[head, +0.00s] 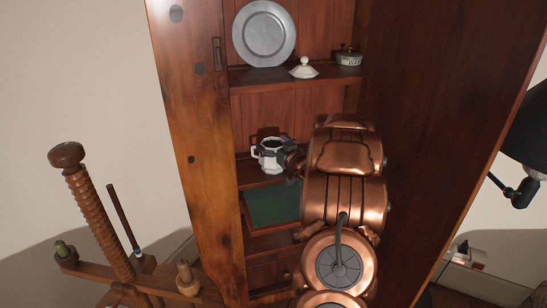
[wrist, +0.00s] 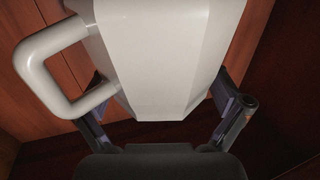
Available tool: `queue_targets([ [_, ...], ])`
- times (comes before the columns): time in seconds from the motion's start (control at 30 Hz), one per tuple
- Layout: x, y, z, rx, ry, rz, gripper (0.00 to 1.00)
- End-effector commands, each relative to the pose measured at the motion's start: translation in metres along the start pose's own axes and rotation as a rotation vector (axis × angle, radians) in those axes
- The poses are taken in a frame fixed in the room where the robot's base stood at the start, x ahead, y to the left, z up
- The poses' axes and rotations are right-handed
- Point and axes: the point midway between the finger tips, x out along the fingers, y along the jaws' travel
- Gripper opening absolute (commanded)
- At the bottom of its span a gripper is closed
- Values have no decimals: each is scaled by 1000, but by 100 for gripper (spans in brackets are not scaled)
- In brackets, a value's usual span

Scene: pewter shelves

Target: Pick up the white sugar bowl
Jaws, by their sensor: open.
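The white sugar bowl (head: 268,158) stands on the middle shelf of the wooden cabinet, with a handle on its left side. Its faceted white body (wrist: 165,60) fills the upper middle of the wrist view, with the looped handle at left. My gripper (wrist: 162,92) is open, with one dark finger on each side of the bowl's body. I cannot tell whether the fingers touch it. In the head view my copper arm and gripper hide the bowl's right side. A white lid (head: 303,70) sits apart on the shelf above.
A pewter plate (head: 264,34) leans at the back of the upper shelf, and a small lidded pot (head: 348,58) stands at its right. A green-lined tray or drawer (head: 272,206) is below the bowl. Cabinet side walls close in both sides. A wooden screw press (head: 95,215) stands left outside.

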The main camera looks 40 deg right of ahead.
Motion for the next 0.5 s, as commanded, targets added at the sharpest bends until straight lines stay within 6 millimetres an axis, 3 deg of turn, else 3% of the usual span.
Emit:
queue_targets([
  [0.1, 0, 0, 0, 0, 0, 0, 98],
  [0.5, 0, 0, 0, 0, 0, 0, 56],
])
